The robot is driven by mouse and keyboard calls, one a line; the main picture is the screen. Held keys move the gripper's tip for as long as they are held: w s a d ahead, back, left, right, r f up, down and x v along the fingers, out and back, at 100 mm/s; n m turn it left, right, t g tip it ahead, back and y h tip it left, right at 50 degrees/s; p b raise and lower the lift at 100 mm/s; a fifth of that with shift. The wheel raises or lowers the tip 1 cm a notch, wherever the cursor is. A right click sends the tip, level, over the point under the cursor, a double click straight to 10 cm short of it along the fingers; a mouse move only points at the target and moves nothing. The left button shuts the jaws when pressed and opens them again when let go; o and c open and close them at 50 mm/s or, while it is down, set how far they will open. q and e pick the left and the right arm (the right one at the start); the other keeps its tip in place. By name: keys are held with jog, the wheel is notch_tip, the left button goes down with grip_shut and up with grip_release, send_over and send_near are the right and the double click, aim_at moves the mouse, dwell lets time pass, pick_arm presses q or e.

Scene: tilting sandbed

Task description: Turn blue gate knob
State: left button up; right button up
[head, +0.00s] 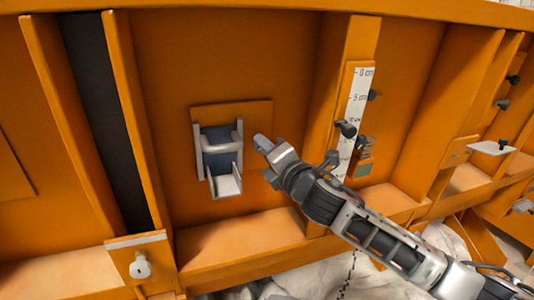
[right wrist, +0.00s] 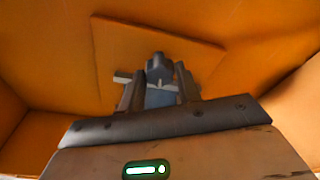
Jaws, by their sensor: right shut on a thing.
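The blue gate (head: 217,140) sits in a pale grey bracket and chute on an orange backing plate (head: 250,108), left of centre in the head view. My right gripper (head: 262,143) comes in from the lower right, close to the right side of the bracket. In the right wrist view its two dark fingers (right wrist: 158,92) flank the blue gate knob (right wrist: 159,72) and are shut on it. The head view does not show the contact clearly. The lower part of the knob is hidden behind the gripper body. My left gripper is not in view.
A white centimetre scale (head: 355,95) with a dark clamp knob (head: 346,129) stands on a rib right of the gripper. An orange ledge (head: 245,235) runs below. A small plate with a white knob (head: 140,268) is at lower left. Pale sand lies at the bottom.

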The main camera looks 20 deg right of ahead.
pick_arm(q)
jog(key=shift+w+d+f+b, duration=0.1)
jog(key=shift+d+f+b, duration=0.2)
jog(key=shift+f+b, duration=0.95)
pick_arm(e)
jog(key=shift+f+m+t+h+b, duration=0.2)
jog(key=shift+m+t, duration=0.3)
jog(key=shift+m, duration=2.85)
jog(key=shift+r+m+t+h+b, duration=0.2)
jog(key=shift+m+t, duration=0.3)
jog(key=shift+m, duration=2.9)
jog(key=shift+f+m+t+h+b, duration=0.1)
jog(key=shift+f+m+t+h, duration=0.3)
jog(key=shift+m, duration=2.95)
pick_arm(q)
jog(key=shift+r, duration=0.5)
pick_arm(e)
jog(key=shift+r, duration=0.15)
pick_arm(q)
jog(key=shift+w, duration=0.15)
pick_arm(e)
jog(key=o, duration=1)
jog(key=shift+c, duration=0.2)
